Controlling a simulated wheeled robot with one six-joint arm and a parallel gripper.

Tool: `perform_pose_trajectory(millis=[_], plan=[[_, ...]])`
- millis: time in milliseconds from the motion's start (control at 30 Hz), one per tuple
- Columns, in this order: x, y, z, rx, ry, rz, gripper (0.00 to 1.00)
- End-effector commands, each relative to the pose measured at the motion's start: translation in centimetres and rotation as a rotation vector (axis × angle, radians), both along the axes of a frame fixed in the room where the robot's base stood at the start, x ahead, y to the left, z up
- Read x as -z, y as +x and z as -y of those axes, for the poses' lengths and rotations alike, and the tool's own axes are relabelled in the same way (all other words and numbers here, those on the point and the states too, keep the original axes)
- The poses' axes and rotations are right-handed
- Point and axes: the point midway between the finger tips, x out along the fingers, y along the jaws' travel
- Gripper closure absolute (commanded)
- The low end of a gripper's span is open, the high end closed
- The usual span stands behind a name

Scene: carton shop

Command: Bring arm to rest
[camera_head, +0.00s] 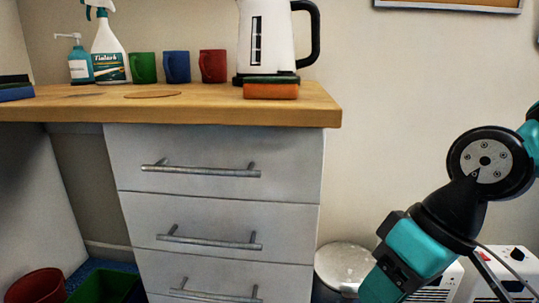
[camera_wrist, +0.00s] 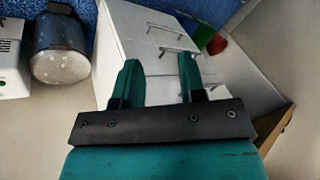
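My arm shows at the right of the head view, bent, with its teal wrist (camera_head: 415,250) pointing down and left in front of the wall. The fingertips are out of the head view. In the wrist view my gripper (camera_wrist: 158,75) has its two teal fingers spread apart, with nothing between them. The white drawer cabinet (camera_wrist: 150,45) lies beyond the fingers; no contact shows.
The wooden counter (camera_head: 200,112) holds a kettle (camera_head: 265,40), a sponge (camera_head: 271,90), three mugs and two bottles. Below it are closed drawers (camera_head: 215,155). A metal bin (camera_head: 343,265) and white appliances stand on the floor near my arm.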

Motion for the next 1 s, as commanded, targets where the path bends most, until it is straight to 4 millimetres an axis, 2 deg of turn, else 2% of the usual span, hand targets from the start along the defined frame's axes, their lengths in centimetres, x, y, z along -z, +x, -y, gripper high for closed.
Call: perform_pose_trajectory(millis=[33, 167, 200, 367, 567, 1000], plan=[[-0.6, -1.6, 0.1, -0.024, -0.02, 0.008, 0.63], [-1.0, -5.4, 1.0, -0.069, -0.076, 0.011, 0.63], [-2.7, -5.2, 1.0, -0.065, -0.077, 0.007, 0.63], [-6.4, -5.1, 1.0, -0.063, -0.076, 0.004, 0.63], [-12.2, -5.0, 0.9, -0.062, -0.074, 0.005, 0.63], [-28.9, -5.0, 0.9, -0.062, -0.073, 0.006, 0.63]])
